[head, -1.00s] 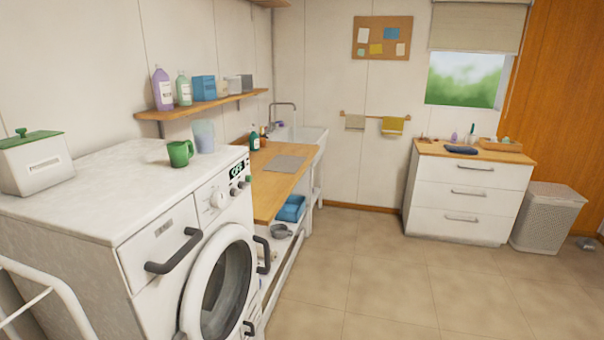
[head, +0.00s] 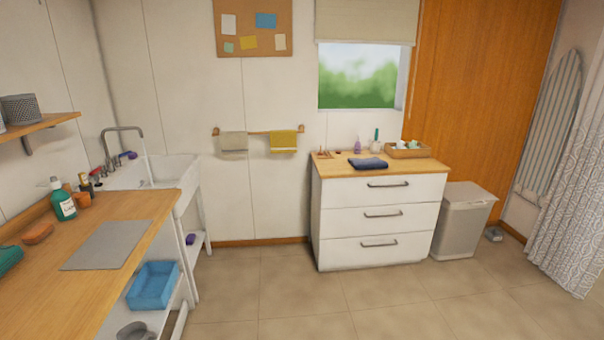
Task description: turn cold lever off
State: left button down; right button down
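A grey faucet (head: 122,142) with a bent spout stands at the back of the white sink (head: 158,172), at the left in the head view. A small blue-purple piece (head: 129,155) shows just right of the faucet's base; it may be the cold lever, but it is too small to be sure. A small red piece (head: 96,171) shows left of the faucet's base. A pale thin streak, possibly water, runs below the spout into the basin. Neither of my grippers is in view.
The wooden counter (head: 120,212) with a grey mat (head: 100,246) and a green bottle (head: 63,202) lies before the sink. A blue bin (head: 153,284) sits below. A white drawer cabinet (head: 338,228) stands against the back wall. The tiled floor (head: 275,285) before it is clear.

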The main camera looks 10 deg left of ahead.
aim_at(116, 157)
jog(key=u, duration=0.3)
jog(key=i, duration=2.3)
jog(key=u, duration=1.25)
jog(key=i, duration=1)
jog(key=u, duration=0.55)
jog(key=k, duration=0.15)
jog(key=z, duration=0.35)
